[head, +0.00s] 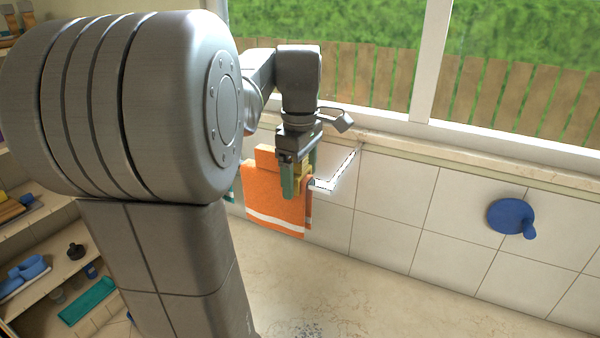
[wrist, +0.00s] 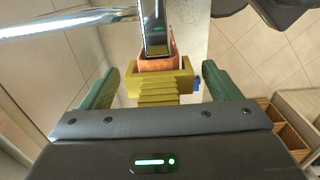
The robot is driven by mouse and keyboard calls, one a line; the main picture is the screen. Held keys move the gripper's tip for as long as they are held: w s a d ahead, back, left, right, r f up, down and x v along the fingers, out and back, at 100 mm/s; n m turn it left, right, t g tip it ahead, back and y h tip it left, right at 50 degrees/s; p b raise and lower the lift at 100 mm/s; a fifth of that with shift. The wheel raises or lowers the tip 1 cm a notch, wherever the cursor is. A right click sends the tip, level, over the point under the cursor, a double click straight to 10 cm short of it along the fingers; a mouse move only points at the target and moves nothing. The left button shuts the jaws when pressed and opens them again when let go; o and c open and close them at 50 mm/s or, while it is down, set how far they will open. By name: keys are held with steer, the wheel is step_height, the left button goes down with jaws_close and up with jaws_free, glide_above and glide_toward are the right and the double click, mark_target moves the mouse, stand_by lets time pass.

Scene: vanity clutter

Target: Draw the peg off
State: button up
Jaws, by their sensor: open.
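A yellow peg (wrist: 158,88) sits in the middle of the wrist view, with a ribbed, stepped near part and a wider far part. Its far part meets orange cloth (wrist: 160,63) beside a shiny metal bar. In the head view, the orange towel (head: 273,197) with a white stripe hangs from the rail (head: 342,168), and the peg (head: 303,172) shows partly behind a finger. My gripper (wrist: 160,80) is open, its green fingers on either side of the peg with a gap at each side. It also shows in the head view (head: 299,178) at the towel's top.
A blue hook (head: 510,216) is on the tiled wall at the right. A window ledge (head: 440,172) runs above the rail. The stone-patterned surface below the towel looks mostly clear.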

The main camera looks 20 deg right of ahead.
steer(key=shift+c, duration=0.2)
steer(key=c, duration=1)
steer(key=shift+r+p, duration=2.65)
steer(key=shift+r, duration=0.05)
